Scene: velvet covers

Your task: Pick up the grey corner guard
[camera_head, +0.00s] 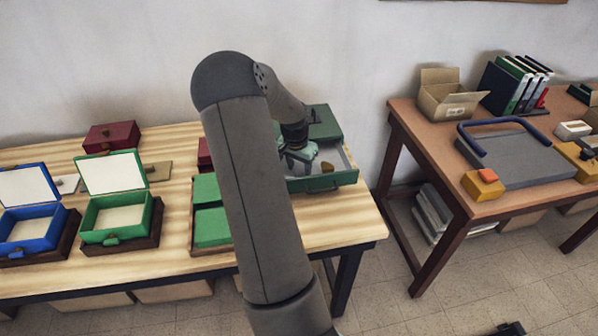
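My gripper (299,160) is small in view. It points down into the open drawer (330,181) of a green box (325,122) at the right end of the wooden table. Its fingers are too small and too mixed with the drawer's contents to show whether they are open or shut. A small orange-brown piece (327,167) lies in the drawer to the right of my gripper. I cannot make out a grey corner guard for certain. My arm and gripper hide the left part of the drawer.
My arm crosses the middle of the wooden table (352,222). Open blue (42,228) and green (124,213) boxes stand at left, with green panels (210,227) beside my arm. A brown table (412,128) at right holds a cardboard box (450,101) and binders (512,86).

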